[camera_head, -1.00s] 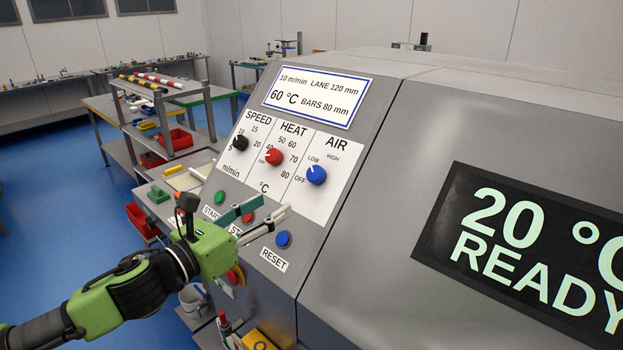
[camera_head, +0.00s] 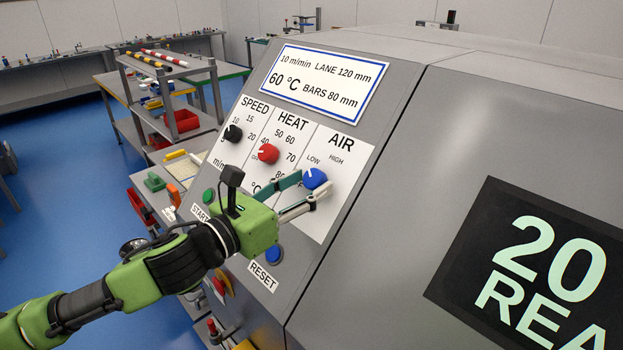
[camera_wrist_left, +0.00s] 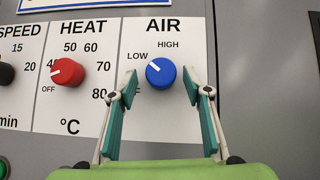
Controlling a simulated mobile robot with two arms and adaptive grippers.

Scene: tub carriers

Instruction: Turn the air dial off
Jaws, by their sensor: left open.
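The blue air dial (camera_head: 315,179) sits on the white panel under the word AIR. In the left wrist view the dial (camera_wrist_left: 160,73) has a white pointer line aimed up and left, toward LOW; the OFF mark is hidden behind a finger there. My left gripper (camera_head: 309,187) is open at the dial. In the left wrist view its two fingers (camera_wrist_left: 162,84) stand apart on either side of the dial's lower part, with gaps to it. Whether the fingertips reach level with the dial in depth is hard to tell. My right gripper is not in view.
The red heat dial (camera_head: 268,153) and black speed dial (camera_head: 233,133) are left of the air dial. A blue reset button (camera_head: 273,254) lies below my gripper. A display (camera_head: 540,270) is on the sloped cover at right. A shelf (camera_head: 165,65) stands behind left.

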